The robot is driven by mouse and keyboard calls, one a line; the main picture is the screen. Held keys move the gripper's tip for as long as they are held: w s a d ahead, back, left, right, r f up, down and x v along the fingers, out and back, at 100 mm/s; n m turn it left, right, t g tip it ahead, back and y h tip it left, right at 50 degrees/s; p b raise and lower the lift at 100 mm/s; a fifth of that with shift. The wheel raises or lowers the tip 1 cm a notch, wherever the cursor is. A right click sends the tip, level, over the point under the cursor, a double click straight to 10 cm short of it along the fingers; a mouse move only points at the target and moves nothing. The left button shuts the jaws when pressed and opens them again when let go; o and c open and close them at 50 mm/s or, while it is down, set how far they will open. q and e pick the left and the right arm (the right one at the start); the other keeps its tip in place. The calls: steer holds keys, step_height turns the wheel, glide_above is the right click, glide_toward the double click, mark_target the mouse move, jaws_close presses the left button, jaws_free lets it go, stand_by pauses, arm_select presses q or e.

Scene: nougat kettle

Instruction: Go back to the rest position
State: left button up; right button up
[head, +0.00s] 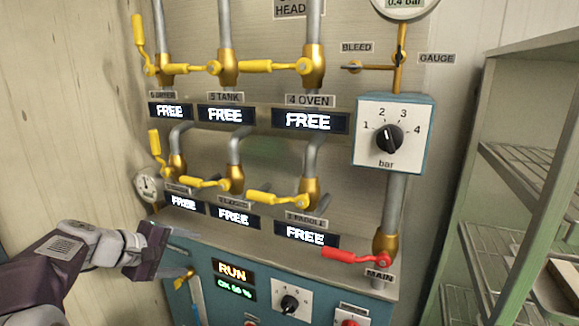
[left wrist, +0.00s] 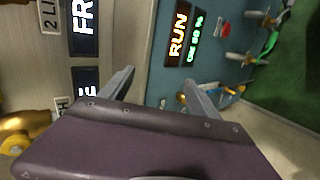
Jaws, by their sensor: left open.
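My left gripper (head: 180,246) is in the lower left of the head view, in front of the lower left part of the valve panel (head: 270,165). In the left wrist view its two fingers (left wrist: 158,82) stand apart with nothing between them. Behind them in that view is the blue console front (left wrist: 172,80) with its lit RUN display (left wrist: 178,32). The gripper appears clear of the levers, but its exact gap to the console cannot be told. My right gripper is in neither view.
Yellow valve levers (head: 270,66) stick out from the panel, in two rows. A red main lever (head: 343,254) sits at lower right, below a selector box (head: 394,134). A small gauge (head: 147,185) is near my left gripper. A metal rack (head: 509,150) stands at right.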

arm_select(q)
steer(key=s+d+f+m+g+y, duration=0.2)
steer(key=s+d+f+m+g, duration=0.15)
steer(key=s+f, duration=0.4)
steer(key=s+d+f+m+g+y, duration=0.1)
steer(key=s+d+f+m+g, duration=0.1)
steer(key=s+f+m, duration=0.4)
steer(key=s+d+f+m+g+y, duration=0.2)
steer(key=s+d+f+g, duration=0.1)
steer(key=s+f, duration=0.6)
step_height(320, 180, up, 16)
steer(key=p, duration=1.7)
steer(key=shift+w+m, duration=0.15)
steer(key=shift+m, duration=0.2)
